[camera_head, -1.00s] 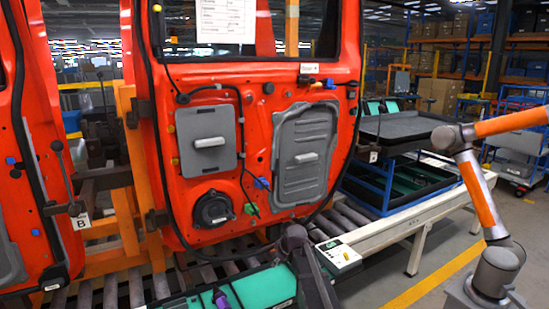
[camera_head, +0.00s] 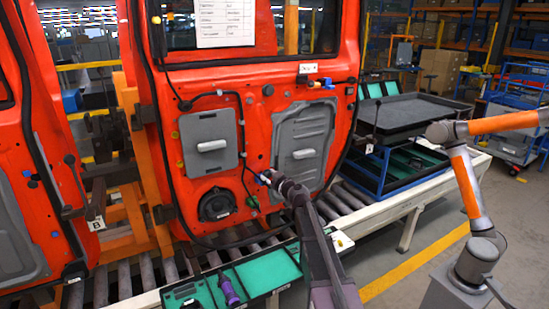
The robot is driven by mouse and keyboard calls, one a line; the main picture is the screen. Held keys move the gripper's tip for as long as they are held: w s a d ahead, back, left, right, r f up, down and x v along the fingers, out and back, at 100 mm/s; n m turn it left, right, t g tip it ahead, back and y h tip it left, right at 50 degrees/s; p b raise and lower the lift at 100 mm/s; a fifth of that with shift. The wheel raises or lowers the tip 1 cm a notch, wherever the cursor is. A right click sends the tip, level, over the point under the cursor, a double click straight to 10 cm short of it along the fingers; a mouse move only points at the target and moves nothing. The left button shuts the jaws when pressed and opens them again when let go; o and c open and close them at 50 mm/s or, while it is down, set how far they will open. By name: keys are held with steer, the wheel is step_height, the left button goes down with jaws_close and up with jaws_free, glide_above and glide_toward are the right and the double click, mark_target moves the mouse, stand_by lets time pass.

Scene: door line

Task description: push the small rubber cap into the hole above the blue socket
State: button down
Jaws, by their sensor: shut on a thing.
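The blue socket (camera_head: 264,180) is a small blue spot on the red door (camera_head: 258,118), between the two grey panels. My gripper (camera_head: 269,175) is at the end of my dark arm, which reaches up from the bottom of the picture. Its tip is right by the blue socket and partly covers that area. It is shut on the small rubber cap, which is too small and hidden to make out. I cannot tell whether the tip touches the door. The hole above the socket is not clear at this size.
A green tray (camera_head: 268,271) on the conveyor below holds a purple-handled tool (camera_head: 229,291). A black speaker (camera_head: 215,204) and a green connector (camera_head: 252,201) are on the door nearby. An orange robot arm (camera_head: 470,180) stands at the right. Another red door is at the left.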

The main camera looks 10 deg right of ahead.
mark_target(261, 156)
steer(key=shift+w+d+r+m+t+h+p, duration=0.15)
steer(key=shift+d+r+t+h+p, duration=0.1)
steer(key=shift+r, duration=0.35)
steer(key=shift+w+d+r+m+t+h+p, duration=0.1)
steer(key=shift+w+r+m+t+h, duration=0.1)
steer(key=shift+r, duration=0.35)
steer(key=shift+w+d+r+m+t+h+p, duration=0.15)
steer(key=shift+d+r+t+p, duration=0.1)
steer(key=shift+r, duration=0.35)
steer(key=shift+w+a, duration=0.1)
steer(key=shift+w, duration=0.05)
steer(key=shift+x, duration=2.7)
steer(key=shift+w+a+f, duration=0.1)
steer(key=shift+w+a, duration=0.2)
steer(key=shift+w, duration=0.3)
steer(key=shift+w+a+r, duration=0.1)
steer(key=shift+w+r, duration=0.1)
steer(key=shift+w, duration=0.25)
steer(key=shift+w+a+r, duration=0.1)
steer(key=shift+w+r, duration=0.05)
steer(key=shift+w, duration=0.3)
steer(key=c, duration=1)
jaws_free()
steer(key=shift+w+a+f, duration=0.1)
steer(key=shift+w, duration=0.1)
steer(key=shift+s, duration=0.15)
steer(key=shift+c, duration=0.2)
steer(key=shift+s, duration=0.15)
steer(key=shift+c, duration=0.7)
